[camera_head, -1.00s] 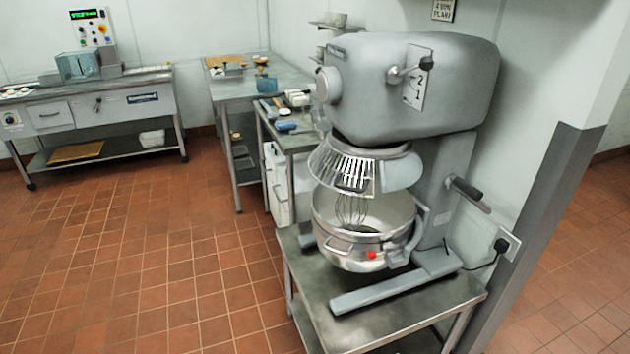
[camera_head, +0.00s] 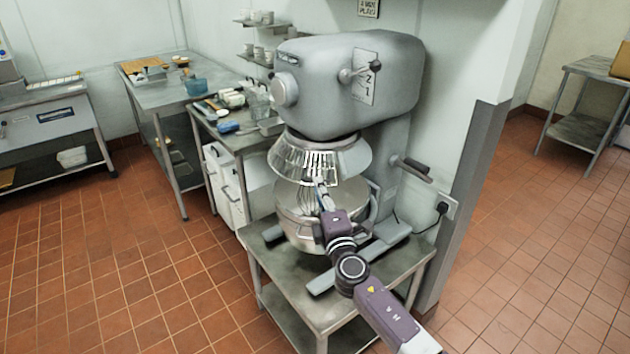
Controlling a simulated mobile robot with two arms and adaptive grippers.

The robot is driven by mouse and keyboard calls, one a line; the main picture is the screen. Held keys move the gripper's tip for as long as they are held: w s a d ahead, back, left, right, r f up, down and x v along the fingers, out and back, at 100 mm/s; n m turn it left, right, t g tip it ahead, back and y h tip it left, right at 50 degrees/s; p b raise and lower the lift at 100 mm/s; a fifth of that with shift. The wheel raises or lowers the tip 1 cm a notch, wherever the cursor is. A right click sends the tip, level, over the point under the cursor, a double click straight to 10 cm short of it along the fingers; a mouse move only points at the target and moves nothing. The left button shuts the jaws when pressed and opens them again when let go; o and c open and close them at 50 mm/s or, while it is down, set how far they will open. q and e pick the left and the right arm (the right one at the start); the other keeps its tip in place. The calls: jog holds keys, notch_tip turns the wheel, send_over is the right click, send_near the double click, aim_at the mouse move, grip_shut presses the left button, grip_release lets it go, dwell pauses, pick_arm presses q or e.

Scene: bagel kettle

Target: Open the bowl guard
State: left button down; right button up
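The bowl guard (camera_head: 292,160), a flared metal cage with wire bars at the front, hangs under the head of the grey mixer (camera_head: 345,85). It sits just above the steel bowl (camera_head: 295,232). My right arm reaches in from the bottom right, and my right gripper (camera_head: 319,186) is at the guard's lower front edge. The gripper is small and dark here, so I cannot tell whether its fingers are shut or touch the guard. The arm hides part of the bowl and the guard's front handle. My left gripper is not in view.
The mixer stands on a steel table (camera_head: 258,262) beside the wall. A lever (camera_head: 411,169) sticks out at its right side. A side table with a blue item (camera_head: 228,127) and cups is behind it at the left. Tiled floor at the left is clear.

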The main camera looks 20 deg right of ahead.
jog(key=shift+w+r, duration=0.2)
jog(key=shift+w, duration=1.6)
jog(key=shift+a, duration=0.1)
grip_shut()
